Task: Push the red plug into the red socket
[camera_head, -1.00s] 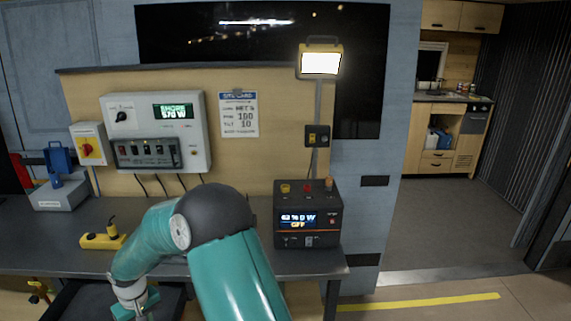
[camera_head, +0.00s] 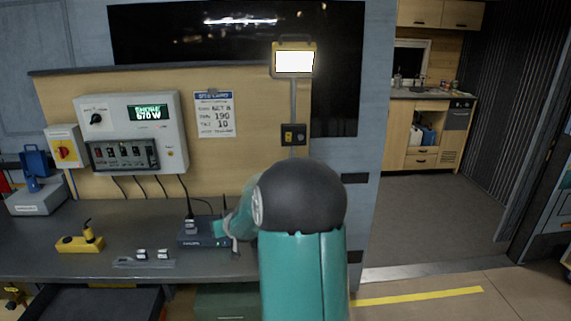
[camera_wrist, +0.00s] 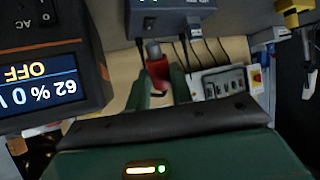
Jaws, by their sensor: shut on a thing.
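A red plug (camera_wrist: 158,70) with a grey end sits between the two green fingers of my gripper (camera_wrist: 160,76) in the wrist view. The gripper is shut on it and holds it in the air. The dark power station (camera_wrist: 45,70) stands close beside the gripper, at the left of the wrist view, with its screen reading 62 %, 0 W and OFF upside down. The red socket cannot be made out in the current views. In the head view my arm covers the power station's place, and the gripper and plug are hidden.
A blue-grey box (camera_head: 200,234) with antennas stands on the workbench (camera_head: 140,210), left of my arm. A yellow block (camera_head: 78,243) lies further left. The wall panel (camera_head: 133,130) has cables hanging below it. A lit lamp (camera_head: 294,62) stands on a pole.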

